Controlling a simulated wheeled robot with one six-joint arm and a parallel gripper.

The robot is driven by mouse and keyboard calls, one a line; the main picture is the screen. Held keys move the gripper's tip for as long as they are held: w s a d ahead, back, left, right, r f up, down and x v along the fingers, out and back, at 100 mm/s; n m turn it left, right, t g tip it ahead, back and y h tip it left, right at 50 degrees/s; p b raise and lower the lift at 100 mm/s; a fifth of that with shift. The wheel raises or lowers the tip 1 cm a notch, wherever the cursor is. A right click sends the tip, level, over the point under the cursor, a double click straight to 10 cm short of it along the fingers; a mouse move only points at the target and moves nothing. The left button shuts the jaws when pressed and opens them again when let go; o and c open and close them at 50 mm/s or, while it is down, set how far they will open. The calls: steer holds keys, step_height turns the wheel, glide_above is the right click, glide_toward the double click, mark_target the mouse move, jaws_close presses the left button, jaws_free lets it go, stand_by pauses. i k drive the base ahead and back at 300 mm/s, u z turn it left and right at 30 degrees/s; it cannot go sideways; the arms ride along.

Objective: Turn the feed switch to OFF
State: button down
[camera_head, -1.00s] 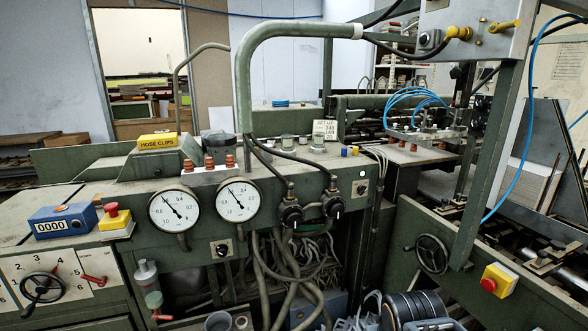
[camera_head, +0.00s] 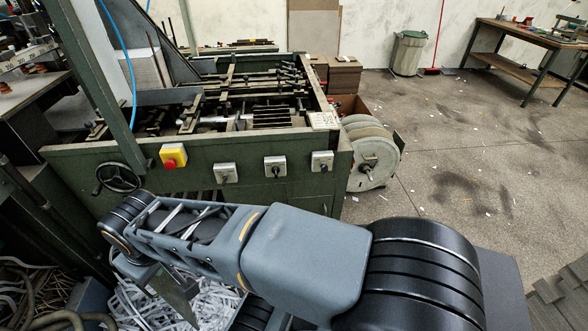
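Three small rotary switches on pale square plates sit in a row on the green machine's side panel: a left switch (camera_head: 225,174), a middle switch (camera_head: 275,167) and a right switch (camera_head: 322,161). Their labels are too small to read, so I cannot tell which is the feed switch or how each is set. My arm lies across the lower picture, in front of and below the panel, its wrist at the lower left. My gripper end (camera_head: 172,288) points down there, apart from the switches. Its fingers are not clear enough to tell open from shut.
A red button on a yellow box (camera_head: 174,156) sits left of the switches, with a black handwheel (camera_head: 118,178) beyond it. Reels (camera_head: 372,158) stand at the panel's right end. Paper strips (camera_head: 205,302) lie below my wrist. The floor (camera_head: 470,150) at right is mostly open, with scraps.

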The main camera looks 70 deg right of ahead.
mark_target(276, 170)
steer(key=z, duration=3.25)
steer(key=k, duration=1.2)
steer(key=u, duration=1.5)
steer(key=i, duration=0.55)
